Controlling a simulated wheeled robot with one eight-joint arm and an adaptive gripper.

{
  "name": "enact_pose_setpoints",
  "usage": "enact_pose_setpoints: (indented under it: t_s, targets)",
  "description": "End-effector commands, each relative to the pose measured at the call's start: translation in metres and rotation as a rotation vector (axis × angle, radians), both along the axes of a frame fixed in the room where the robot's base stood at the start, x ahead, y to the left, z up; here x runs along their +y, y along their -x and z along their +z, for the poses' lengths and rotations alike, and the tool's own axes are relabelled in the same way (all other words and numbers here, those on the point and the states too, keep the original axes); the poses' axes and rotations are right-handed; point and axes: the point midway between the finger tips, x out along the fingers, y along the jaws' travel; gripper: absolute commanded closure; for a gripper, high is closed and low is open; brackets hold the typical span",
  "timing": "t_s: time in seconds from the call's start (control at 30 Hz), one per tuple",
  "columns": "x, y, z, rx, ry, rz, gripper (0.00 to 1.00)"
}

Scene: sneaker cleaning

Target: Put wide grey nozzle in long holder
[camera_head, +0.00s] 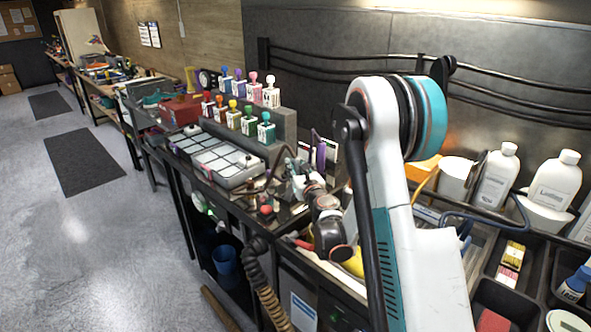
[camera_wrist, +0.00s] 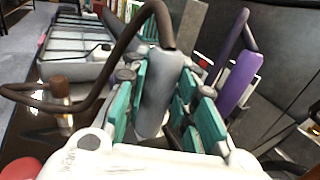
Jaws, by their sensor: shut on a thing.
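My gripper (camera_wrist: 160,112) is shut on a smooth grey piece, which I take to be the wide grey nozzle (camera_wrist: 155,92). The piece stands between the teal finger pads in the wrist view, its lower part hidden behind my white gripper body. A dark brown hose arches over from the left and comes down at the top of the grey piece; I cannot tell whether they are joined. In the head view my gripper (camera_head: 301,183) is small, above the bench beside the tray, and the nozzle cannot be made out there. I cannot clearly identify the long holder in either view.
A purple upright item (camera_wrist: 238,78) stands close right of my gripper. A red ball-like thing (camera_wrist: 20,169) is at the lower left.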

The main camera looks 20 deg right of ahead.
Motion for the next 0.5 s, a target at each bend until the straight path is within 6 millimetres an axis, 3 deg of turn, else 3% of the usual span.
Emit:
enact_pose_setpoints:
  t_s: [0.2, 0.23, 0.3, 0.5]
  targets:
    - [0.0000, 0.0000, -0.0029, 0.000, 0.000, 0.000, 1.00]
    - [0.0000, 0.0000, -0.0031, 0.000, 0.000, 0.000, 0.73]
    - [0.0000, 0.0000, -0.0021, 0.000, 0.000, 0.000, 0.57]
    - [0.0000, 0.0000, -0.0019, 0.000, 0.000, 0.000, 0.55]
